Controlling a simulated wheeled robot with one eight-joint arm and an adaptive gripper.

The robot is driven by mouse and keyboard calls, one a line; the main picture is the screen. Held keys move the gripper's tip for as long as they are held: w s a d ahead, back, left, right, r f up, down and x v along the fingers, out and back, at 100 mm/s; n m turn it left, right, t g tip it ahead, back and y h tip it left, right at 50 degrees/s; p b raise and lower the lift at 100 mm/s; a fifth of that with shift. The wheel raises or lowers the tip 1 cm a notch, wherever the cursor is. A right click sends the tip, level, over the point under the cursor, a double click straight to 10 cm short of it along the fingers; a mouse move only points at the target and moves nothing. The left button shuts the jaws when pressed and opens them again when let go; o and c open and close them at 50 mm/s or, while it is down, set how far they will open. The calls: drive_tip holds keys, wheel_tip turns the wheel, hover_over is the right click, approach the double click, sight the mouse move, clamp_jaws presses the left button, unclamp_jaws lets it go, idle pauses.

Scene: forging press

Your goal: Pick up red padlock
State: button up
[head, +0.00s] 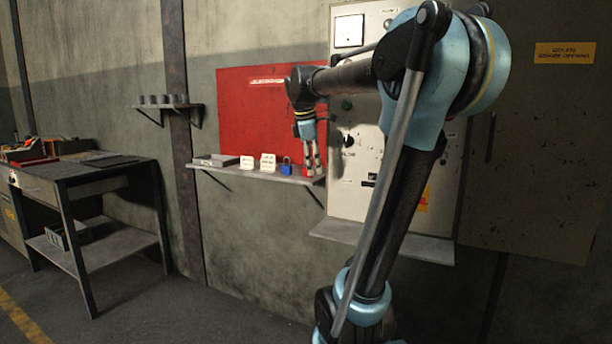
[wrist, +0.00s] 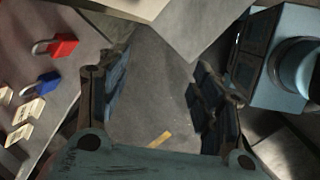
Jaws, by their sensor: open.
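The red padlock (wrist: 64,46) lies on the shelf in the upper left of the wrist view, its silver shackle toward the left. My gripper (head: 313,166) is at the right end of the wall shelf (head: 232,175). In the wrist view its two fingers (wrist: 160,98) are spread, with only floor visible between them. The red padlock is outside the left finger, apart from it. The blue padlock (wrist: 40,87) lies beside the red one; it also shows in the head view (head: 286,169).
Pale cards (head: 247,162) and a grey tray (head: 216,161) sit further left on the shelf. A red board (head: 245,110) is on the wall behind. A control cabinet (head: 348,190) with a ledge (head: 400,244) stands close right. A workbench (head: 95,168) is at left.

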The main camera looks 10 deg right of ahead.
drive_tip(key=w+a+r+n+h, duration=0.1)
drive_tip(key=w+a+r+n, duration=0.3)
drive_tip(key=w+r+n, duration=0.8)
drive_tip(key=w+d+f+m, duration=0.1)
drive_tip(key=f, duration=0.3)
drive_tip(key=w+d+f+m, duration=0.1)
drive_tip(key=w+f, duration=0.1)
drive_tip(key=f, duration=0.2)
drive_tip(key=w+d+f+m, duration=0.1)
drive_tip(key=w+f, duration=0.1)
drive_tip(key=f, duration=0.2)
drive_tip(key=shift+w+d+f, duration=0.25)
drive_tip(key=shift+d+f, duration=0.05)
drive_tip(key=shift+f, duration=0.1)
drive_tip(key=shift+w+x, duration=0.2)
drive_tip(key=shift+x, duration=2.4)
drive_tip(key=shift+a, duration=0.1)
drive_tip(key=c, duration=1.2)
